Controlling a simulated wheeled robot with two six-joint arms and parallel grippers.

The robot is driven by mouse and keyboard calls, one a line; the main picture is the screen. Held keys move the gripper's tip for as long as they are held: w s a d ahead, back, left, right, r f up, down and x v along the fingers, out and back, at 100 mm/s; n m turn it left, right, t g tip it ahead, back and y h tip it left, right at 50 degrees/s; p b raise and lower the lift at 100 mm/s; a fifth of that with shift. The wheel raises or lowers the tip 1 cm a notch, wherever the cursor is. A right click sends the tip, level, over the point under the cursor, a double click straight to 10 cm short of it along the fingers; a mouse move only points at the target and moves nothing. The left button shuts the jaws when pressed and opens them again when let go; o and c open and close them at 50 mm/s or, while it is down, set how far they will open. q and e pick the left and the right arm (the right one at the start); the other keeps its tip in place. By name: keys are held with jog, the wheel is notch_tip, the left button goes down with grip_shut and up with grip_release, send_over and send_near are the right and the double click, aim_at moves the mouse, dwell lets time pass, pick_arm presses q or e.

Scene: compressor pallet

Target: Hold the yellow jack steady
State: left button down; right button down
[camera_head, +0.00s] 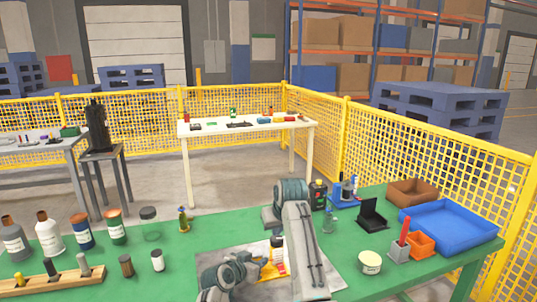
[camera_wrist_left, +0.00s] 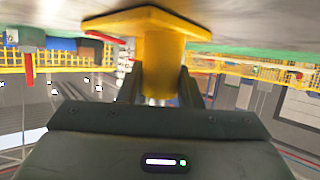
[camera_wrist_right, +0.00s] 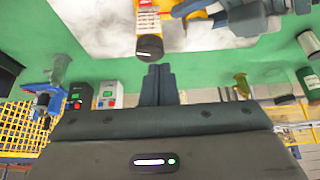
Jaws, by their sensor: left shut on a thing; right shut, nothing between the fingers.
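The yellow jack (camera_wrist_left: 163,62) shows upside down in the left wrist view, its wide plate above its stem. My left gripper (camera_wrist_left: 160,88) is shut on the stem. In the head view the yellow jack (camera_head: 268,270) is on the pale mat, partly hidden by my left arm. In the right wrist view a bit of the yellow jack (camera_wrist_right: 192,10) shows at the top edge. My right gripper (camera_wrist_right: 158,72) is shut and empty, close to a dark-capped cylinder (camera_wrist_right: 149,45) with a white and orange label, beside the jack. Whether its fingertips touch the cap is unclear.
The green bench (camera_head: 205,245) holds several bottles at left and a wooden rack (camera_head: 50,282). At right stand a black open box (camera_head: 371,217), a round tub (camera_head: 370,262), a red-handled tool (camera_head: 404,232) and a blue tray (camera_head: 450,238). Yellow fencing (camera_head: 420,140) stands behind.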

aim_at(274, 250)
jog(key=w+d+f, duration=0.1)
jog(key=d+f, duration=0.2)
jog(key=f, duration=0.3)
jog(key=shift+w, duration=0.15)
dwell(0.6)
jog(key=shift+w+a, duration=0.2)
dwell(0.5)
jog(key=shift+s+a, duration=0.2)
jog(key=shift+a, duration=0.15)
jog(key=shift+s+a, duration=0.2)
jog(key=shift+a, duration=0.25)
jog(key=shift+a, duration=0.55)
dwell(0.3)
